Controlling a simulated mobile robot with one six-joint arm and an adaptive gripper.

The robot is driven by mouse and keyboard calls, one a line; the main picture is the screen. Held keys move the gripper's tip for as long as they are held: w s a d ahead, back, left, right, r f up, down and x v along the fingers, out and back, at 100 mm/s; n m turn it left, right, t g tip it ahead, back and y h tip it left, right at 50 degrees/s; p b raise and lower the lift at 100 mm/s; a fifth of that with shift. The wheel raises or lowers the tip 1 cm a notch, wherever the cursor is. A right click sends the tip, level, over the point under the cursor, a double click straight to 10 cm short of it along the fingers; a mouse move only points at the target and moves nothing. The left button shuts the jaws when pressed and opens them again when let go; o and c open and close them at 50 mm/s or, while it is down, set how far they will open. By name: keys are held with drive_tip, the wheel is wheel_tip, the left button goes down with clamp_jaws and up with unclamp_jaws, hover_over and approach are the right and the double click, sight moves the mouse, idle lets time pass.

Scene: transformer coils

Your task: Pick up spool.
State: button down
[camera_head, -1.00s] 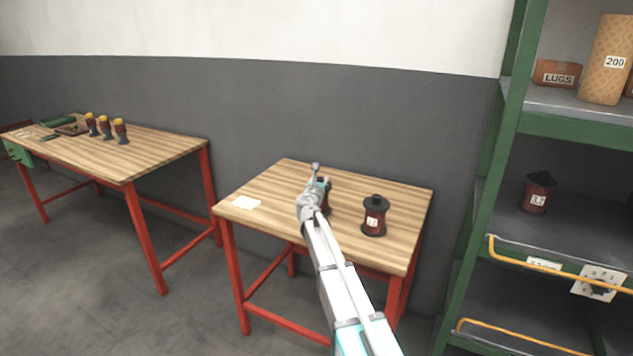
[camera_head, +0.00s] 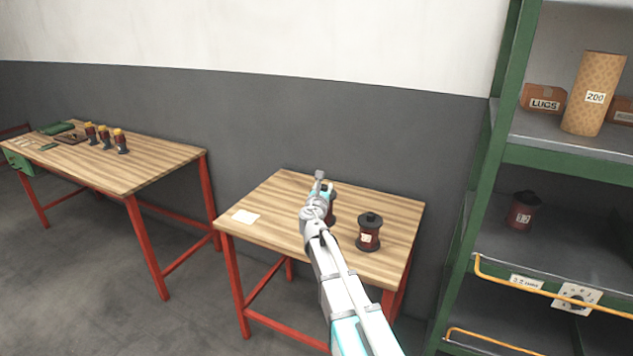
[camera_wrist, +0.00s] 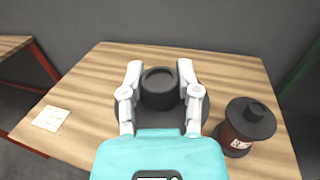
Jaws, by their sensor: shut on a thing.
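One spool with a black top and a wide dark flange (camera_wrist: 160,88) sits between the two fingers of my gripper (camera_wrist: 160,70) in the wrist view. The fingers are shut on its black upper part. In the head view my gripper (camera_head: 322,192) is over the middle of the small table, and my arm hides most of this spool. Whether its base touches the table cannot be told. A second spool, dark red with black flanges and a white label (camera_head: 368,233), stands upright on the table to the right. It also shows in the wrist view (camera_wrist: 246,126).
The wooden table (camera_head: 268,200) has a white card (camera_head: 246,217) at its left. A green shelf rack (camera_head: 488,170) at right holds another spool (camera_head: 522,211), a lugs box (camera_head: 543,98) and a tall roll (camera_head: 594,92). A longer bench (camera_head: 165,160) stands left.

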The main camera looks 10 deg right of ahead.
drive_tip(key=shift+s+d+r+p, duration=0.1)
drive_tip(key=shift+s+r+p, duration=0.25)
drive_tip(key=shift+s, duration=0.5)
drive_tip(key=shift+s+r+p, duration=0.2)
drive_tip(key=shift+s+r, duration=0.2)
drive_tip(key=shift+s, duration=0.45)
drive_tip(key=shift+r, duration=0.15)
